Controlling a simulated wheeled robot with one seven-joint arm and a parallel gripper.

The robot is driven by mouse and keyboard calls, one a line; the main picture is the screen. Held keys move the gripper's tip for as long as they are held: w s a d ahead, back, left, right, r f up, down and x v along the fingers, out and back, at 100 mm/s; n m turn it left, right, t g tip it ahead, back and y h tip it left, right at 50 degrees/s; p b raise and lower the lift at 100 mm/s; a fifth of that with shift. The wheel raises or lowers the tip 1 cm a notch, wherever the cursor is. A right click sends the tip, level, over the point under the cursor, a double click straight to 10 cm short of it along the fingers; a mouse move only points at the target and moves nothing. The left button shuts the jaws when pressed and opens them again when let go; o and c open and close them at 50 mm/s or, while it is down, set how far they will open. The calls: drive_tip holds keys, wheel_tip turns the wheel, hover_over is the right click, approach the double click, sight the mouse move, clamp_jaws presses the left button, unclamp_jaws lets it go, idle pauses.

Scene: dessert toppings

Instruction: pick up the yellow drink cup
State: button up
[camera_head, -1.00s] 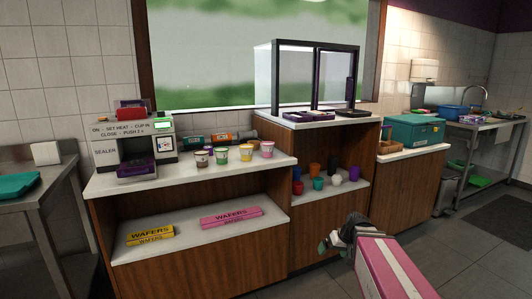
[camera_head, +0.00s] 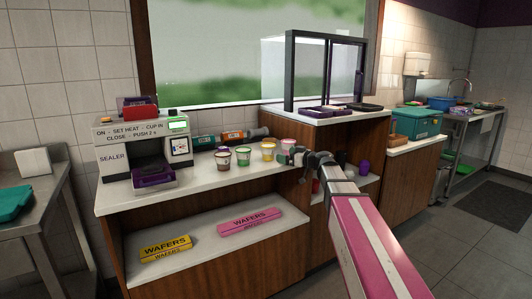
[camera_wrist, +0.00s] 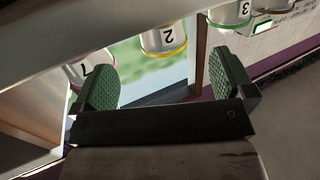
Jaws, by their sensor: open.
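The yellow drink cup (camera_head: 268,151) stands upright on the counter, between a green cup (camera_head: 243,155) and a pink-rimmed cup (camera_head: 286,145). My gripper (camera_head: 291,158) is to its right in the head view, close to the pink-rimmed cup and apart from the yellow one. In the wrist view the scene is upside down, and the yellow-rimmed cup (camera_wrist: 165,38) marked 2 shows beyond the gap between the fingers. My gripper (camera_wrist: 168,86) is open, with nothing between its green pads.
The wrist view also shows the pink-rimmed cup (camera_wrist: 92,72) marked 1 and the green-rimmed cup (camera_wrist: 231,14) marked 3. A brown cup (camera_head: 222,158) stands left of the green one. The sealer (camera_head: 125,150) is further left. Bottles (camera_head: 232,136) lie behind the cups.

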sight(271, 160)
drive_tip(key=x, duration=0.9)
drive_tip(key=shift+d+r, duration=0.1)
drive_tip(key=shift+r, duration=0.1)
drive_tip(key=c, duration=1)
drive_tip(key=shift+s+r, duration=0.1)
